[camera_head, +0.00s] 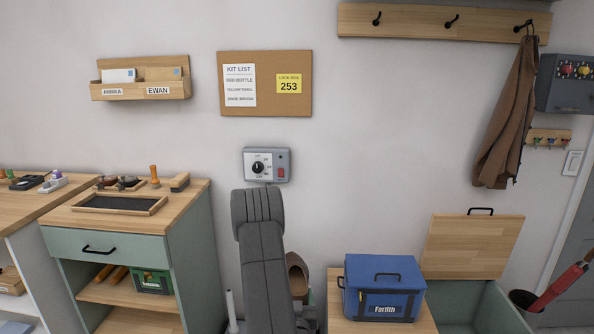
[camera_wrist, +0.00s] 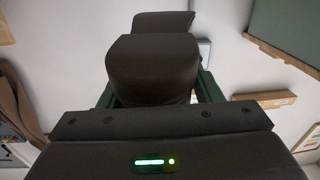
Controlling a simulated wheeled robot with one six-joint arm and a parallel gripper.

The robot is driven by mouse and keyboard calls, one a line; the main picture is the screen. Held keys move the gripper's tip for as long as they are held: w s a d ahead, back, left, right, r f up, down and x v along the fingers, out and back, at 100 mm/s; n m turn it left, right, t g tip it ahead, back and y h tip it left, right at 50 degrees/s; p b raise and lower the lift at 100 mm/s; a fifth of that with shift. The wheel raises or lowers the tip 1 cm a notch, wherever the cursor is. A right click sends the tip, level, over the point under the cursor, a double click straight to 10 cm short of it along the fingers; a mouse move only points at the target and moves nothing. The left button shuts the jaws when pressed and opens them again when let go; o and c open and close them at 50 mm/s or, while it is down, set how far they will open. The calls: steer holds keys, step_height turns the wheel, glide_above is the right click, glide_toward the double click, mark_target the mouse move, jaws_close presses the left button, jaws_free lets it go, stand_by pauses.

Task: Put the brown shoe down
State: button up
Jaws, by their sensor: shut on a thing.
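The brown shoe (camera_head: 297,274) shows in the head view just right of my grey forearm, partly hidden by it. In the wrist view a dark brown piece, the shoe (camera_wrist: 152,65), fills the space between the dark green fingers of my gripper (camera_wrist: 156,88). My gripper is shut on the shoe. In the head view my arm hides the gripper. I cannot tell whether the shoe touches anything below it.
A blue cooler box (camera_head: 384,290) stands on the wooden bench (camera_head: 340,322) at the right, beside an open-lidded bin (camera_head: 475,302). A green cabinet (camera_head: 195,255) with a tray (camera_head: 120,205) on top stands left. A brown coat (camera_head: 507,115) hangs at the right.

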steer(key=r+p, duration=0.6)
steer(key=shift+w+r, duration=0.15)
steer(key=shift+w, duration=0.15)
steer(key=s+f, duration=0.2)
steer(key=f, duration=0.1)
steer(key=s+f, duration=0.2)
steer(key=shift+f, duration=0.25)
steer(key=shift+s+f, duration=0.4)
steer(key=shift+s, duration=0.1)
steer(key=shift+a, duration=0.15)
